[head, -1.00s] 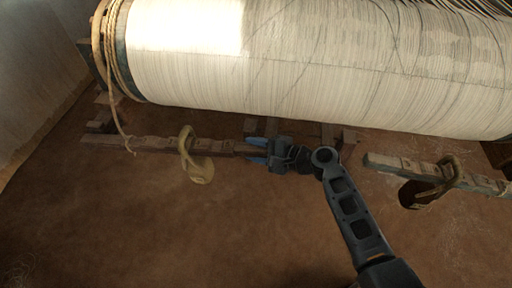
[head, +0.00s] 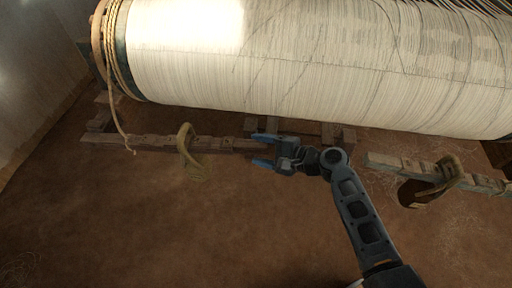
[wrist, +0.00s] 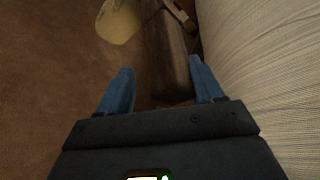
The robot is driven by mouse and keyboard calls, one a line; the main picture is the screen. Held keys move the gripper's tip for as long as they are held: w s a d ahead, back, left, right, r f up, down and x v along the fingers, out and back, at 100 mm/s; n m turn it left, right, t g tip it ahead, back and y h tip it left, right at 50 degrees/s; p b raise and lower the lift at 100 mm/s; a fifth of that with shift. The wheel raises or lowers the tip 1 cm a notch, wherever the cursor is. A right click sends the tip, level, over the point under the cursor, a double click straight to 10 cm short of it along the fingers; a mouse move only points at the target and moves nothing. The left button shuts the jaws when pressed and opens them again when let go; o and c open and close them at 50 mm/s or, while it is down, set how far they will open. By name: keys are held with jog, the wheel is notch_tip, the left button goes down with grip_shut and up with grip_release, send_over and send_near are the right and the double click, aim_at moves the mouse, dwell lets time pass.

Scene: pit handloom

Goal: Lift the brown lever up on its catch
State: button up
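The brown lever (head: 228,145) is a long wooden bar below the big roller, running left to right. A tan strap loop (head: 187,140) hangs around it. My gripper (head: 261,150) is open at the lever's right end, its blue fingers apart. In the wrist view, the lever's rounded end (wrist: 172,70) shows between the spread fingers (wrist: 162,75), nearer the right one, with a gap on both sides. Whether it lies at finger depth is hard to tell. I cannot make out the catch for certain.
The large roller wound with pale thread (head: 300,65) spans above. A second wooden bar (head: 390,163) with a strap lies to the right. A rope (head: 113,100) hangs at the roller's left end. Brown earth floor (head: 190,235) in front is clear.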

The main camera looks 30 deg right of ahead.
jog(key=v, duration=0.5)
jog(key=shift+s+d, duration=0.15)
jog(key=shift+s, duration=0.15)
